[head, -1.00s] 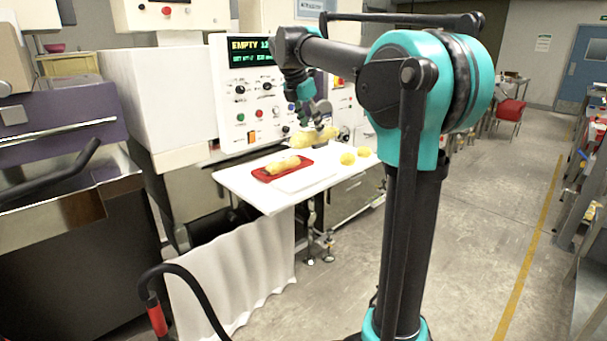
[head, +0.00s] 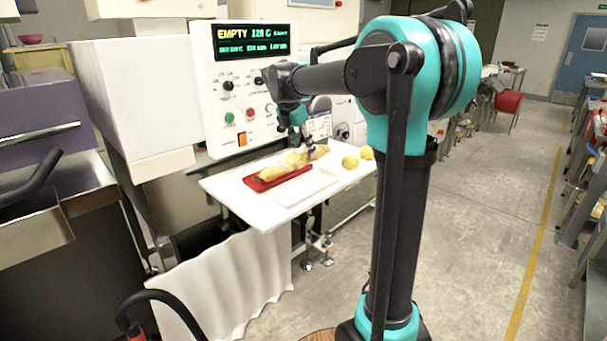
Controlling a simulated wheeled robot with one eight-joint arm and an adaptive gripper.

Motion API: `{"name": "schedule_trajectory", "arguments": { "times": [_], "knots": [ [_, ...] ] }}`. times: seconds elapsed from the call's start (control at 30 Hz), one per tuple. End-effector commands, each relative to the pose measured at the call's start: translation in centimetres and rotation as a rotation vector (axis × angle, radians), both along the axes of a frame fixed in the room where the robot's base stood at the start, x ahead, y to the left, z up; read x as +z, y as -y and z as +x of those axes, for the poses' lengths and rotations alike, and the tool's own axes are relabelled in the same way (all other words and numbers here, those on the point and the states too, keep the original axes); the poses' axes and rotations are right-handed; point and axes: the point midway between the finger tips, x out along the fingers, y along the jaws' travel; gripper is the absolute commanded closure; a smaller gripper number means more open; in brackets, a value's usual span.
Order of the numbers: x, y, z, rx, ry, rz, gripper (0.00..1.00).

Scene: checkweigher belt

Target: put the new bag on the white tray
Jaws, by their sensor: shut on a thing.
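My gripper (head: 307,147) is small in the head view, at the end of my arm, low over the white table by the control panel. It is shut on a yellowish bag (head: 319,152), which lies partly behind the fingers. The held bag is just behind the trays; I cannot tell whether it touches anything. A second yellowish bag (head: 268,173) lies in the red tray (head: 284,180). The white tray (head: 312,187) sits right beside the red one, on its near right side, and looks empty.
The control panel (head: 245,110), whose display starts with "EMPTY", rises close behind. Open floor (head: 465,220) lies to the right.

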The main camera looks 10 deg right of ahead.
Motion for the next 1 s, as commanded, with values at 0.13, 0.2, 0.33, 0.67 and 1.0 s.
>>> {"name": "schedule_trajectory", "arguments": {
  "times": [0.13,0.2,0.33,0.67,1.0],
  "knots": [
    [-3.3,0.0,0.0,0.0,0.0,0.0,0.94],
    [-4.4,0.0,0.0,0.0,0.0,0.0,0.94],
    [-5.5,0.0,0.0,0.0,0.0,0.0,0.94],
    [-8.8,0.0,0.0,0.0,0.0,0.0,0.94],
    [-9.5,0.0,0.0,0.0,0.0,0.0,0.95]
  ]
}}
